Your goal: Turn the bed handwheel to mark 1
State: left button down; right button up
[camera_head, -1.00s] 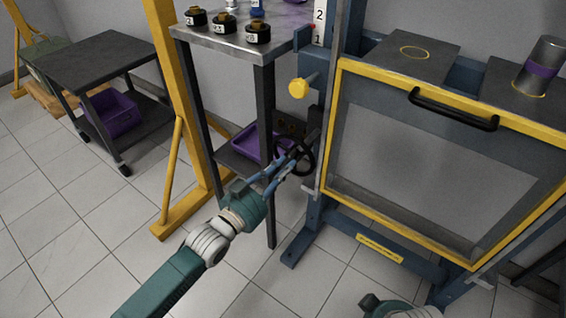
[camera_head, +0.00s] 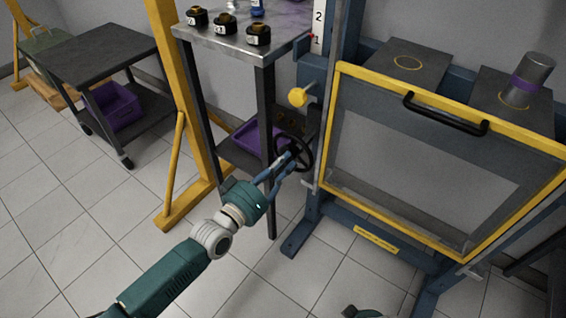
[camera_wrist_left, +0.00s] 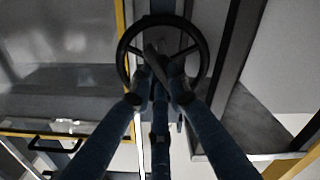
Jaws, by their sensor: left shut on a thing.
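The bed handwheel (camera_head: 307,148) is a black spoked wheel on the left side of the blue machine frame. It also shows in the left wrist view (camera_wrist_left: 204,62), facing the camera. My left gripper (camera_head: 287,162) reaches it from the front left. In the left wrist view its fingers (camera_wrist_left: 161,74) converge and are shut at the wheel's middle; the exact part gripped is partly hidden. A white scale (camera_head: 318,22) with numbers 1 and 2 stands above. A small red pointer (camera_head: 312,36) sits close to the number 1.
A yellow-framed guard (camera_head: 450,95) with a black handle fills the right of the machine. A yellow knob (camera_head: 298,97) sticks out above the wheel. A metal-topped table (camera_head: 240,48) with black-and-brown parts stands close on the left. The floor in front is clear.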

pick_arm(q)
jog(key=n, duration=0.3)
jog(key=shift+f, duration=0.15)
jog(key=shift+n, duration=1.1)
pick_arm(e)
jog(key=shift+w+r, duration=0.4)
jog(key=shift+r, duration=0.25)
jog(key=shift+a+r, duration=0.1)
jog(key=shift+s, duration=0.2)
pick_arm(q)
jog(key=c, duration=1.7)
grip_release()
jog(key=shift+o, duration=0.2)
jog(key=v, duration=1.2)
pick_arm(e)
jog(key=shift+w, duration=0.1)
